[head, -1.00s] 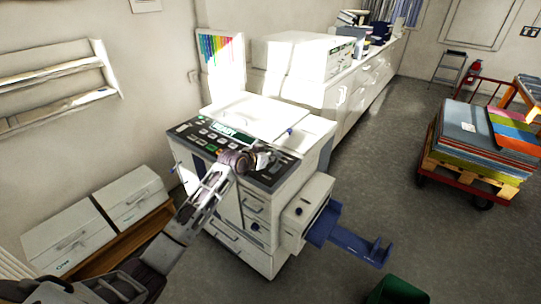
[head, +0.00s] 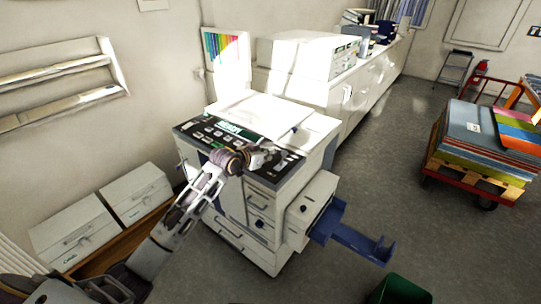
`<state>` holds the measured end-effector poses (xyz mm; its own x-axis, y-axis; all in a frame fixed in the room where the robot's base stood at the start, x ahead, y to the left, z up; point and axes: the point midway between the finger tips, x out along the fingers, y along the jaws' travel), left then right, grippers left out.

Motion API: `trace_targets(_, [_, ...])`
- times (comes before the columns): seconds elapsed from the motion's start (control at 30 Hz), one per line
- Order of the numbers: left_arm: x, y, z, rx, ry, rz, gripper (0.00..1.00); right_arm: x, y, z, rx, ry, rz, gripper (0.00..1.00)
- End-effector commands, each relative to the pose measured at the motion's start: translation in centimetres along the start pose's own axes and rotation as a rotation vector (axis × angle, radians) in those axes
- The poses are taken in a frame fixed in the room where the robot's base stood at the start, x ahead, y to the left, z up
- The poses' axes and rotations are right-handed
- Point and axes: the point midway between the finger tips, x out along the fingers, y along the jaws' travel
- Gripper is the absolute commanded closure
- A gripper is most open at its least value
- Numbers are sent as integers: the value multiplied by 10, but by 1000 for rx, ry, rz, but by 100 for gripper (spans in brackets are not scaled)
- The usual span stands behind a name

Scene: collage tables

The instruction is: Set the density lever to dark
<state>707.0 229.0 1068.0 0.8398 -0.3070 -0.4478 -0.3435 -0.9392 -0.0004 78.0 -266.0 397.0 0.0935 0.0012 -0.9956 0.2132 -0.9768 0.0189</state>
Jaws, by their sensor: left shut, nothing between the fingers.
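The copier-like machine (head: 229,212) stands in the middle of the head view, white with a dark control panel (head: 205,134) on its top front edge. The panel has a green display (head: 232,130) and rows of small buttons. My left arm reaches in from the lower left. My left gripper (head: 268,156) is shut and empty over the right part of the panel. I cannot tell whether it touches the panel. The density lever cannot be made out; the gripper and wrist cover part of the panel. My right gripper is not in view.
A blue output tray (head: 352,240) juts from the machine's right side. A green bin (head: 398,290) is at the bottom edge. White boxes (head: 75,232) sit at left. A red cart with stacked paper (head: 470,150) stands at right. Grey floor between is clear.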

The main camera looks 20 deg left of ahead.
Motion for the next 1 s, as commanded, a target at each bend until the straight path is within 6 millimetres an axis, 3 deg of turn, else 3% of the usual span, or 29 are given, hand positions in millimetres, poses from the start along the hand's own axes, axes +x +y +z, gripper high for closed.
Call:
trace_targets(0.5, [-45, 0, 2, -1, 0, 0, 100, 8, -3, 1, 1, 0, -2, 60])
trace_targets(1.0, [-52, 0, 2, 0, -1, 0, 100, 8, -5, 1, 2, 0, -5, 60])
